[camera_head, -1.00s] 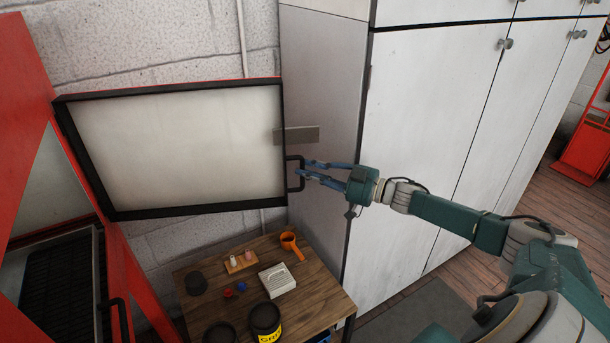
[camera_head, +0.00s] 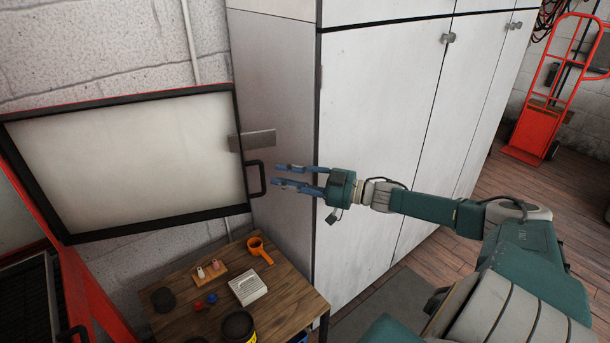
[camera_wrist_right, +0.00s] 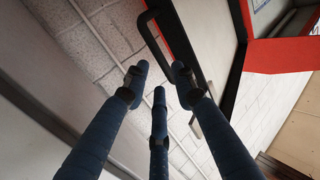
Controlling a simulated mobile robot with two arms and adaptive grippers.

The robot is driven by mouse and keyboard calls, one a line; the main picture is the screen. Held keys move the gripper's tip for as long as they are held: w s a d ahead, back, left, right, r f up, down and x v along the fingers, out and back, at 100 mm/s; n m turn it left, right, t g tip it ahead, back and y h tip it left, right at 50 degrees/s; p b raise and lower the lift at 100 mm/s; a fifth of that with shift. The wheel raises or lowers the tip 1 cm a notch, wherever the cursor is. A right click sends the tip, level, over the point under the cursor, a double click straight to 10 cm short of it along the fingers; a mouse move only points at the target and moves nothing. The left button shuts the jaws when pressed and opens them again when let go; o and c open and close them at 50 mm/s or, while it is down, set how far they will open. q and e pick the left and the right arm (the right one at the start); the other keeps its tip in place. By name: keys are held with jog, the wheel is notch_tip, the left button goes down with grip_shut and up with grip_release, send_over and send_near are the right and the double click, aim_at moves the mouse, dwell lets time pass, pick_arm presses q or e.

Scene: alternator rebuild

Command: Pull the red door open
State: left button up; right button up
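The red door (camera_head: 125,160), with a black frame and a pale inner panel, stands swung wide open at the left of the head view. Its black handle (camera_head: 263,178) is on the right edge of the frame. My right gripper (camera_head: 279,177) is just right of the handle, with its blue fingers spread and a small gap to it. In the right wrist view, the handle (camera_wrist_right: 150,36) shows beyond the open, empty fingers (camera_wrist_right: 158,82). My left gripper is not in view.
Tall white cabinets (camera_head: 385,110) stand behind my right arm. A red hand truck (camera_head: 540,115) is at the far right.

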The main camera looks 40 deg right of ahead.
jog(key=v, duration=0.7)
jog(key=shift+s, duration=0.1)
jog(key=shift+a, duration=0.1)
jog(key=c, duration=0.5)
jog(key=a+r+m+t+h+p, duration=0.1)
jog(key=m, duration=0.2)
jog(key=a+m+t+h+p, duration=0.1)
jog(key=a+m+t, duration=0.1)
jog(key=m, duration=0.2)
jog(key=a+r+m+t+h+p, duration=0.1)
jog(key=a+m, duration=0.1)
jog(key=m, duration=0.1)
jog(key=shift+s+r+m+t+p, duration=0.3)
jog(key=shift+s+r+t, duration=0.05)
jog(key=shift+t, duration=0.05)
grip_shut()
jog(key=n+g+h+p, duration=0.65)
jog(key=n+h, duration=0.75)
jog(key=n, duration=2.2)
send_near(248, 149)
jog(key=shift+t, duration=0.75)
jog(key=p+x, duration=0.4)
jog(key=f+p+x, duration=0.1)
jog(key=p+x, duration=0.1)
jog(key=shift+d, duration=0.3)
jog(key=shift+w+d+f, duration=0.15)
jog(key=shift+w, duration=0.15)
